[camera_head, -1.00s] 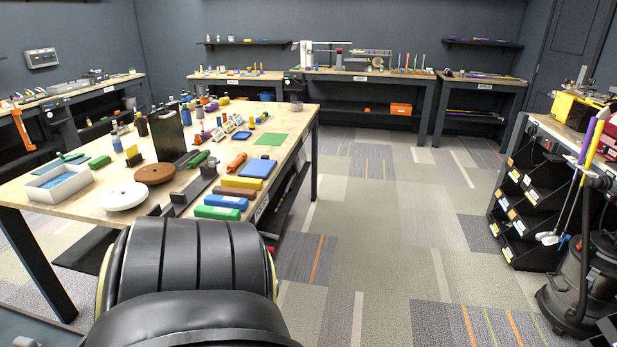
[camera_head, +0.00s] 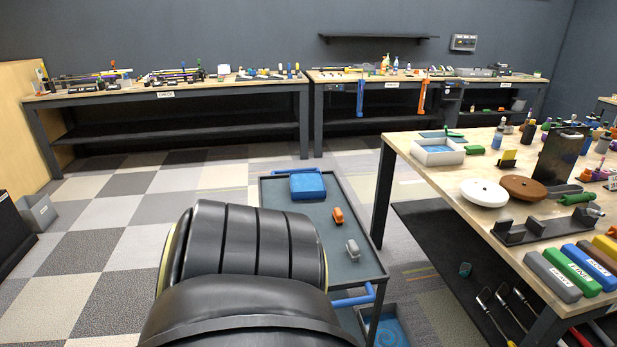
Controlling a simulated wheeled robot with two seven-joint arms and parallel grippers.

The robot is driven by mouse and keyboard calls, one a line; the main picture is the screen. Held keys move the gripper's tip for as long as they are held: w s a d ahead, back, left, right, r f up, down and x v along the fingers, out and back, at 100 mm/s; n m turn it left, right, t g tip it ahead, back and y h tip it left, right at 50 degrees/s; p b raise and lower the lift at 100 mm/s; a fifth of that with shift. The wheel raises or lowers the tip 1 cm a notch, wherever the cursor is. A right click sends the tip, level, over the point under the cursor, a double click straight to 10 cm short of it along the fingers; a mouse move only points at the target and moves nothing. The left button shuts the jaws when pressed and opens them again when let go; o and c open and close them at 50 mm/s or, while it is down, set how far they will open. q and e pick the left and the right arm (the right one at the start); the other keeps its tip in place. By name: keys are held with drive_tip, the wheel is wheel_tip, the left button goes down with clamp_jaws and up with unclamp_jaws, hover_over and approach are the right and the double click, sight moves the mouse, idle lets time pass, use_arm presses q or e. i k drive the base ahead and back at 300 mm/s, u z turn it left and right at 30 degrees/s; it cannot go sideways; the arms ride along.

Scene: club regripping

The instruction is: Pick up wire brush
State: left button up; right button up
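I cannot pick out a wire brush for certain. Two small items lie on the low dark cart (camera_head: 290,215): an orange one (camera_head: 338,215) and a grey one (camera_head: 353,250), both too small to identify. Tools with green handles, such as one green cylinder (camera_head: 579,199), lie on the wooden table (camera_head: 410,147) at right. Neither of my grippers shows; only a large black part of my own body fills the bottom middle.
A blue folded cloth or pad (camera_head: 307,185) lies on the cart, which stands between me and the table. Long workbenches (camera_head: 230,88) line the back wall. A grey bin (camera_head: 37,212) stands at far left. The checkered floor (camera_head: 120,235) at left is clear.

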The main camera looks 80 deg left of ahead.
sight(352, 249)
drive_tip(key=u, duration=2.7)
drive_tip(key=i, duration=0.65)
